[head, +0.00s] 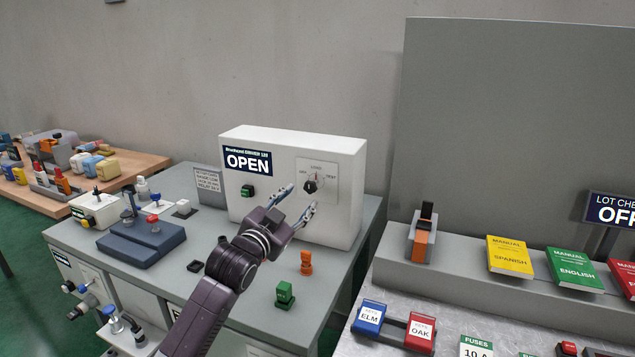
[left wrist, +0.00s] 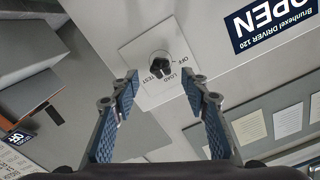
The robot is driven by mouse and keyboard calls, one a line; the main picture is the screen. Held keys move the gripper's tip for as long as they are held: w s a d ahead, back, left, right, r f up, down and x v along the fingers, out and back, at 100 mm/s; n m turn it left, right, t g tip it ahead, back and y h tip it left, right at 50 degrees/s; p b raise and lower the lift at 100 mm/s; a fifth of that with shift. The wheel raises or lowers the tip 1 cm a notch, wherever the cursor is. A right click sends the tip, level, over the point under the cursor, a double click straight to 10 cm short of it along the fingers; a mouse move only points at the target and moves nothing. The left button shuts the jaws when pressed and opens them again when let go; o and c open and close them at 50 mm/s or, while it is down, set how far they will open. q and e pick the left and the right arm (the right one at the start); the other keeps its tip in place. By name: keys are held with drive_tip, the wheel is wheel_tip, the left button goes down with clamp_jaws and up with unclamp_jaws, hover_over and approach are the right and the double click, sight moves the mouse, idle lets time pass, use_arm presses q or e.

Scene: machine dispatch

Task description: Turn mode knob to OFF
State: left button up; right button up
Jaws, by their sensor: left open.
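The mode knob (head: 310,186) is a small black knob on a pale plate on the front of the white driver box (head: 270,211). The plate has OFF, LOAD and TEST around the knob; I cannot clearly read which mark it points to. In the left wrist view the knob (left wrist: 160,62) stands just beyond and between the fingertips. My left gripper (head: 300,198) is open and empty in front of the knob, its fingers apart on either side. It also shows in the left wrist view (left wrist: 160,79). I see no clear contact. My right gripper is not in view.
A green button (head: 247,191) and an OPEN sign (head: 248,161) are on the box's left side. Orange (head: 306,263) and green (head: 285,295) pieces stand on the bench below my arm. A blue-grey fixture (head: 142,240) is at left. Manuals (head: 509,257) lie on the right bench.

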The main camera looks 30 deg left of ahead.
sight(309, 189)
use_arm(q)
drive_tip(key=w, duration=0.3)
drive_tip(key=w+p, duration=0.1)
drive_tip(key=shift+w+a+r, duration=0.15)
drive_tip(key=shift+w+r, duration=0.1)
drive_tip(key=shift+r, duration=0.05)
drive_tip(key=shift+w+f, duration=0.2)
drive_tip(key=shift+w, duration=1.2)
drive_tip(key=c, duration=0.7)
clamp_jaws()
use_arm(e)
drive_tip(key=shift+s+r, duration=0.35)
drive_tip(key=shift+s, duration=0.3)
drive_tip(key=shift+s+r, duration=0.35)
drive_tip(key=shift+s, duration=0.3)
